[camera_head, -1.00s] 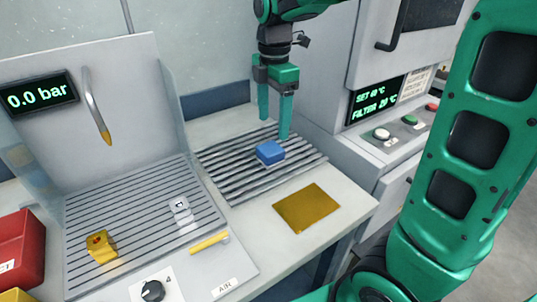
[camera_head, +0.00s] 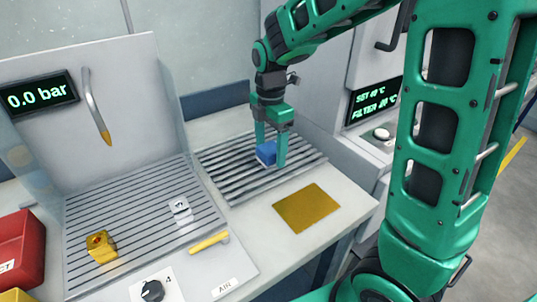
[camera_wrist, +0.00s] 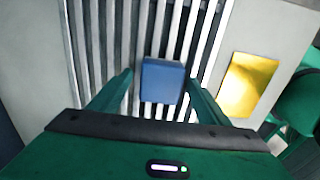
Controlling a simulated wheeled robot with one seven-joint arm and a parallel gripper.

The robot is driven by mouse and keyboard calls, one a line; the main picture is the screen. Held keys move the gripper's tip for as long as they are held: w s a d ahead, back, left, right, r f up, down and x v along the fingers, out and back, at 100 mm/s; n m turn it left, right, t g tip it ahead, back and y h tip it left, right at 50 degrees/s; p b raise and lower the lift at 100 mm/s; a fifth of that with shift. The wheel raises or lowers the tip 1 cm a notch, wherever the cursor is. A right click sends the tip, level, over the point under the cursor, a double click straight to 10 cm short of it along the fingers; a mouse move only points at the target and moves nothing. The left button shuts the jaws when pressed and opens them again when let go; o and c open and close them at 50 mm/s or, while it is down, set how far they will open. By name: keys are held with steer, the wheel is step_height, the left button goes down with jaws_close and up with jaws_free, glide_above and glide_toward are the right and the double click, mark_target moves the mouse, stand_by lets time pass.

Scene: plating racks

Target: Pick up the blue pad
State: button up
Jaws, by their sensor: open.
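The blue pad (camera_head: 266,152) is a small blue block with a pale base, lying on the slatted rack (camera_head: 225,178). My green gripper (camera_head: 271,158) is down at the pad, pointing downward, with its fingers apart. In the head view one finger stands on each side of the pad, and the right finger hides part of it. In the wrist view the pad (camera_wrist: 162,81) lies between and a little beyond the two open fingertips (camera_wrist: 160,82). I see a gap on each side of it, so the gripper is not closed on it.
A gold plate (camera_head: 307,208) lies on the bench right of the rack. To the left, a grooved tray (camera_head: 140,215) holds a gold cube (camera_head: 101,246) and a silver cube (camera_head: 181,207), with a yellow lever (camera_head: 209,242) at its edge. A red bin (camera_head: 18,240) stands far left.

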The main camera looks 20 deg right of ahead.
mark_target(268, 149)
steer(key=shift+f, duration=0.45)
steer(key=c, duration=1.3)
steer(key=shift+o, duration=0.2)
steer(key=shift+r, duration=0.55)
steer(key=r, duration=0.2)
steer(key=a+r, duration=0.1)
steer(key=shift+s+r, duration=0.25)
steer(key=shift+r, duration=0.1)
steer(key=s+a+r, duration=0.5)
steer(key=a+r, duration=0.1)
steer(key=a, duration=0.3)
steer(key=shift+s+r, duration=0.15)
steer(key=shift+s, duration=0.05)
